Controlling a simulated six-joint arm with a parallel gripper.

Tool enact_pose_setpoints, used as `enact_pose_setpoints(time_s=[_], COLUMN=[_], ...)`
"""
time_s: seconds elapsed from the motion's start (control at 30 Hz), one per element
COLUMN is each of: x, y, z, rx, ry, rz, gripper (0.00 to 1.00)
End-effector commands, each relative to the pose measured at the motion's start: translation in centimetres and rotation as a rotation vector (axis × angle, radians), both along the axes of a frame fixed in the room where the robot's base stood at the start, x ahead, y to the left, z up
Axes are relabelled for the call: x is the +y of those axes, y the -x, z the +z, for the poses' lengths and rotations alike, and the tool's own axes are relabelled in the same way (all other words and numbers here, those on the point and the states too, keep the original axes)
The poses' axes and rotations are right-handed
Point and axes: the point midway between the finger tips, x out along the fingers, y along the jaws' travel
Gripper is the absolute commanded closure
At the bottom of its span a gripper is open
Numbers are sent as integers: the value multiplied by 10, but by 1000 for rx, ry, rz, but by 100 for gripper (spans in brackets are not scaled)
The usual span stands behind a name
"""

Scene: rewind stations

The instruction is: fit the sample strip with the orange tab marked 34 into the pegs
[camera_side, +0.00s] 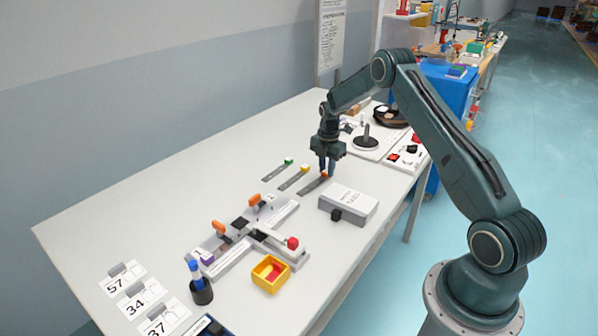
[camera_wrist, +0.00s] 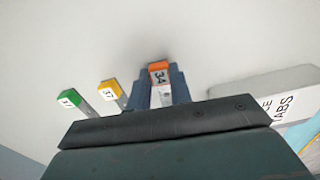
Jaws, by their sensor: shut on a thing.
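The sample strip with the orange tab (camera_side: 324,174) lies among three dark strips on the table; its tab, marked 34, shows in the wrist view (camera_wrist: 159,72). My gripper (camera_side: 327,170) points down at that tab and is shut on it, one finger on each side. The strip (camera_side: 312,186) appears at or very near table level; I cannot tell whether it is lifted. The splicing fixture (camera_side: 240,236), with orange levers and dark pads, stands at front left of the gripper. Its pegs are too small to make out.
A yellow-tabbed strip (camera_side: 305,169) and a green-tabbed strip (camera_side: 289,161) lie to the left. A grey-white box (camera_side: 348,203) stands close on the right.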

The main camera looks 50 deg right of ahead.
Motion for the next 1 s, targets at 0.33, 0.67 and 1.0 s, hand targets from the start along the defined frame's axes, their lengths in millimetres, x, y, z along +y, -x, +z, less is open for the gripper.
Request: enact_pose_setpoints(time_s=[0.33, 0.67, 1.0], x=[0, 0, 0], y=[0, 0, 0], z=[47, 118, 176], rx=[-3, -3, -2], ry=[1, 2, 1], rz=[0, 0, 0], gripper=[100, 100, 100])
